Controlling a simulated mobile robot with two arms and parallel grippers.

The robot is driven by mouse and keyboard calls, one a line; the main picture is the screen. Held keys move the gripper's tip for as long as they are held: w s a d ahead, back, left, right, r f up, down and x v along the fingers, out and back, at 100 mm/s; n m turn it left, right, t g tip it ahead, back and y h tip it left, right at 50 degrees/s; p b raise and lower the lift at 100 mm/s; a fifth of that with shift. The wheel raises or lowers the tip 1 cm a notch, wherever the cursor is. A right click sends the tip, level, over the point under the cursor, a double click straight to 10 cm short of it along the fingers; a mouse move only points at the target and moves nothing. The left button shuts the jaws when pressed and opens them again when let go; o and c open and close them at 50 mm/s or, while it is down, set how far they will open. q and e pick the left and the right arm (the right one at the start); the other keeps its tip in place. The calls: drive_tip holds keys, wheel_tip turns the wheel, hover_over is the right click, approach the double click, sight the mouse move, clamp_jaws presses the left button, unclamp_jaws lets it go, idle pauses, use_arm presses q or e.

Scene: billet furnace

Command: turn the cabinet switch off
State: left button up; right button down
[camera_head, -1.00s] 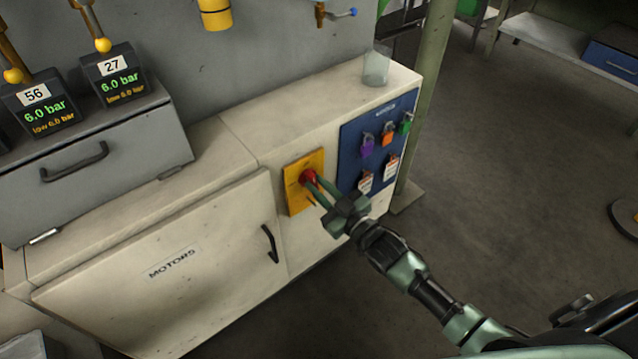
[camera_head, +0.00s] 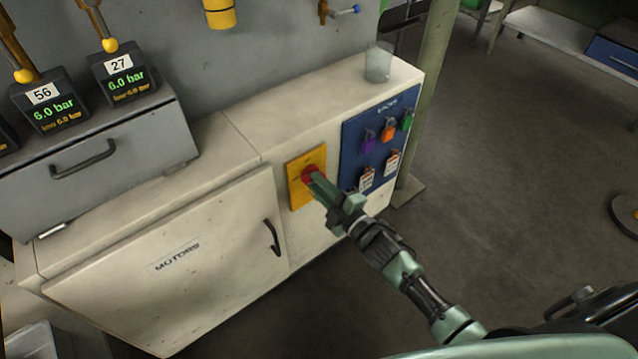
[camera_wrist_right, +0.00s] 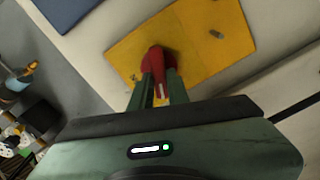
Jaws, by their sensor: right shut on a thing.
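The cabinet switch is a red rotary knob (camera_head: 309,174) on a yellow plate (camera_head: 299,197), on the front of the cream cabinet (camera_head: 262,244) marked MOTORS. In the right wrist view the red knob (camera_wrist_right: 157,62) stands out from the yellow plate (camera_wrist_right: 218,38). My right gripper (camera_head: 318,182) is at the knob, its green fingers (camera_wrist_right: 160,88) on either side of the knob's handle and shut on it. The fingers partly hide the knob. My left gripper is not in view.
A blue board (camera_head: 364,155) with several padlocks and tags is mounted right of the switch. A glass (camera_head: 379,63) stands on the cabinet top. A black door handle (camera_head: 271,237) is left of the switch. Open floor (camera_head: 490,170) lies to the right.

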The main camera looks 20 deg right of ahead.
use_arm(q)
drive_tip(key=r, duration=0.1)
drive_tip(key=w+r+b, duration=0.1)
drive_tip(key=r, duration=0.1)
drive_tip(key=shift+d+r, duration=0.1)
use_arm(e)
drive_tip(key=n, duration=0.5)
drive_tip(key=shift+f, duration=0.3)
drive_tip(key=c, duration=1.4)
unclamp_jaws()
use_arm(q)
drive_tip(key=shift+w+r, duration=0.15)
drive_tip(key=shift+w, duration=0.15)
use_arm(e)
drive_tip(key=shift+o, duration=0.2)
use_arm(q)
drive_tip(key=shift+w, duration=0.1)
use_arm(e)
drive_tip(key=shift+s, duration=0.15)
